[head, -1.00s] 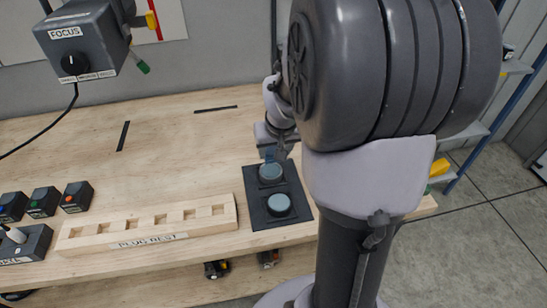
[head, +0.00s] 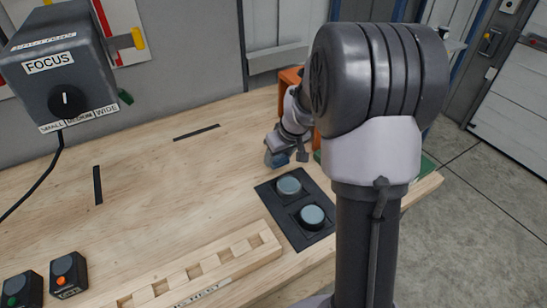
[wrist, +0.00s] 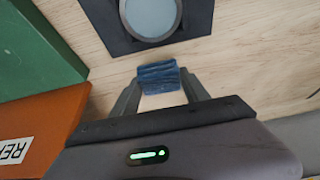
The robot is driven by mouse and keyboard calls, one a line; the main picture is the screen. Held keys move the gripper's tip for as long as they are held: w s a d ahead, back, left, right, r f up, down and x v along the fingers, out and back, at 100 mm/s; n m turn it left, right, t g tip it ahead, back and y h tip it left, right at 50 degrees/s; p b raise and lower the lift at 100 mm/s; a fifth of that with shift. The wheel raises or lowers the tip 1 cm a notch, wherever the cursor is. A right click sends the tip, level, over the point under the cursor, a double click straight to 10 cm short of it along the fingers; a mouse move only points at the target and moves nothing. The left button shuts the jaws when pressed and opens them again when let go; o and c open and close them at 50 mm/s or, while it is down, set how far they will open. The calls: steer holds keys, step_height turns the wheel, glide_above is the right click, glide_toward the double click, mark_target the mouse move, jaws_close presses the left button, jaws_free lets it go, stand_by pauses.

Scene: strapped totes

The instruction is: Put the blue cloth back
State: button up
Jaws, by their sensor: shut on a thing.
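The blue cloth (wrist: 158,76) is a small folded piece between the fingertips of my gripper (wrist: 158,88) in the wrist view. The jaws are shut on it. In the head view my gripper (head: 289,156) is just behind the dark pad, with a bit of the blue cloth (head: 274,159) showing at its left. The dark pad (head: 267,196) carries two round grey-blue discs, the back one (head: 289,185) and the front one (head: 312,215). The cloth appears apart from both discs. Its exact height over the bench is hard to tell.
An orange box (wrist: 40,125) with a partly seen label and a green box (wrist: 35,45) are left of my gripper in the wrist view. The wooden plug rest (head: 215,263) lies in front. A FOCUS knob box (head: 62,75) is at left.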

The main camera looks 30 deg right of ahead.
steer(key=w, duration=0.3)
steer(key=shift+w+f, duration=0.25)
steer(key=shift+w, duration=0.15)
steer(key=shift+w+f+b, duration=0.2)
steer(key=shift+f+b, duration=0.9)
steer(key=shift+f, duration=0.6)
steer(key=shift+f, duration=0.2)
steer(key=o, duration=1.3)
